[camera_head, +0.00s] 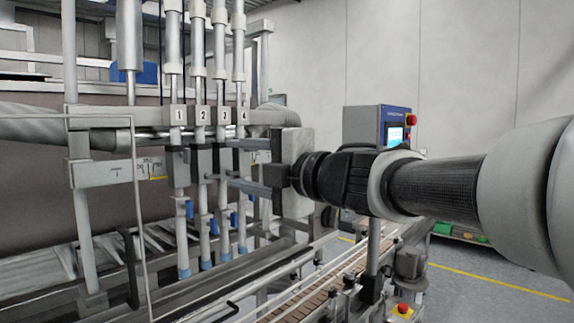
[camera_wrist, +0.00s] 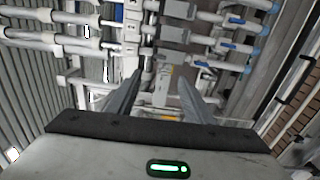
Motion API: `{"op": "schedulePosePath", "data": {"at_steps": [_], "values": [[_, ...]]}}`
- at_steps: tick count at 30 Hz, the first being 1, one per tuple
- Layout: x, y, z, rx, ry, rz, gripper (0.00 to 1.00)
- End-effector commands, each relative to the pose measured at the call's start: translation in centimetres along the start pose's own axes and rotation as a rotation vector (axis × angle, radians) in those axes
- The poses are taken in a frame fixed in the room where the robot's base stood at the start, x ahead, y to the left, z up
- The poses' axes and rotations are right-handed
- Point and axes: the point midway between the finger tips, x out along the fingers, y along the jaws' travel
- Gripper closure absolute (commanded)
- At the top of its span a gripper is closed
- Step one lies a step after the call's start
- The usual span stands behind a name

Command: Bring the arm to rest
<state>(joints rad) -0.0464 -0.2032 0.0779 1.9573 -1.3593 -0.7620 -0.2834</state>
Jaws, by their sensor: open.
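My gripper (camera_head: 220,163) is at the end of my arm, which reaches in from the right in the head view. Its two fingers point left toward the numbered filling tubes (camera_head: 202,150), in front of the tubes marked 3 and 4. In the wrist view my gripper (camera_wrist: 160,78) shows two separated fingers with nothing held between them. Tubes and clamps of the filler lie beyond the fingertips. I cannot tell whether a fingertip touches a tube.
The filler frame (camera_head: 84,172) fills the left. A conveyor (camera_head: 322,290) runs below my arm. A control box with a screen (camera_head: 394,128) stands behind my wrist. An emergency stop button (camera_head: 403,309) is low at the front. Grey floor (camera_head: 500,268) is open at the right.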

Motion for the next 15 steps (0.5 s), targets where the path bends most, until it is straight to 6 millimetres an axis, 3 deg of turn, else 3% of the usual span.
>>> {"op": "schedulePosePath", "data": {"at_steps": [4, 8, 10, 12, 15], "values": [[-0.7, 0.6, 1.4, 0.045, -0.073, 0.015, 0.53], [-4.4, 1.5, 6.3, 0.230, -0.331, 0.061, 0.53], [-8.1, 0.7, 9.4, 0.392, -0.520, 0.086, 0.53], [-12.5, -1.5, 11.7, 0.576, -0.711, 0.098, 0.53], [-18.6, -6.1, 12.7, 0.845, -0.946, 0.091, 0.53]]}}
